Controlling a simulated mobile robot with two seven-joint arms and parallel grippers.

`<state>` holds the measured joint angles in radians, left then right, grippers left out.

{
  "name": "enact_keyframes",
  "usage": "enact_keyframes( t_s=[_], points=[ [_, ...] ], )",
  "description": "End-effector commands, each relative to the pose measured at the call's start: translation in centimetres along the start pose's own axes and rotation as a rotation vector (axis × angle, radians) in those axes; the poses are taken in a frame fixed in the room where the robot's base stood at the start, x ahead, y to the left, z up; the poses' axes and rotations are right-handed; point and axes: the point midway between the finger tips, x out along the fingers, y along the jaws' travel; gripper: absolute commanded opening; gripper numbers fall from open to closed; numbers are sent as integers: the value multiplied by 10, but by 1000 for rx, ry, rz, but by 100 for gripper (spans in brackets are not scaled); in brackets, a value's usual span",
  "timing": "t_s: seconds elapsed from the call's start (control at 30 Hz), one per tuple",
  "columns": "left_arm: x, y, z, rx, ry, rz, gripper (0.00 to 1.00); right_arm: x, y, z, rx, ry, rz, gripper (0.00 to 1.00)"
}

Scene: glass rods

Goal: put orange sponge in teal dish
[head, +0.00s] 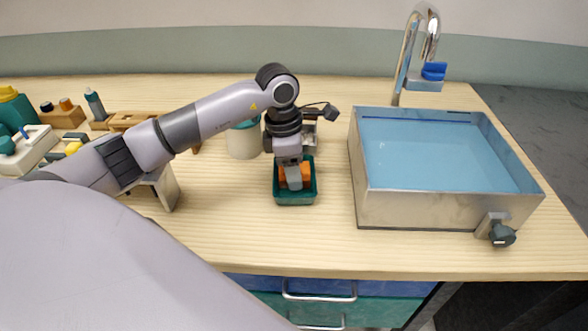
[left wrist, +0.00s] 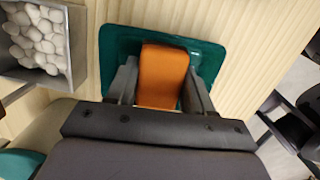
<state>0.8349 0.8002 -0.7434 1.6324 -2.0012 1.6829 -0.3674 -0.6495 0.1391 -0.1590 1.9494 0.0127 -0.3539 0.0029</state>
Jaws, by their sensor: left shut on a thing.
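The orange sponge (left wrist: 163,75) is between the two fingers of my left gripper (left wrist: 160,85), which is shut on it. In the head view the sponge (head: 283,176) shows around the fingers of my left gripper (head: 292,180). The teal dish (head: 296,199) stands on the wooden counter, and the sponge is over or inside it. The dish (left wrist: 122,40) also shows behind the sponge in the left wrist view. I cannot tell whether the sponge touches the dish's bottom. My right gripper is not in view.
A metal basin (head: 440,208) with blue water and a tap (head: 404,60) stands to the right. A pale jar with a teal lid (head: 243,142) is behind my gripper. Wooden racks and bottles stand at the left.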

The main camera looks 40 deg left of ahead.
Motion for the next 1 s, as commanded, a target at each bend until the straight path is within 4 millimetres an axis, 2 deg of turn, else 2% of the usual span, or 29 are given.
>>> enact_keyframes(
  t_s=[0.07, 0.4, 0.43, 0.5, 0.83, 1.0],
  points=[
    [6, 0, -1, 0, 0, 1, 23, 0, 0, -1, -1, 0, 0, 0],
    [11, 0, -2, 1, -1, 2, 23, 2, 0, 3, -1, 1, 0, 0],
    [11, 0, -2, 1, -1, 2, 55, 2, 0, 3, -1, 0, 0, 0],
    [10, 0, -1, 1, -1, 2, 77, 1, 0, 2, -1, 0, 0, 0],
    [8, 0, -1, 0, 0, 1, 77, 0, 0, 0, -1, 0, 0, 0],
    [-9, 1, -1, 0, -2, 4, 77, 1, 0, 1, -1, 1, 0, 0]
  ],
)
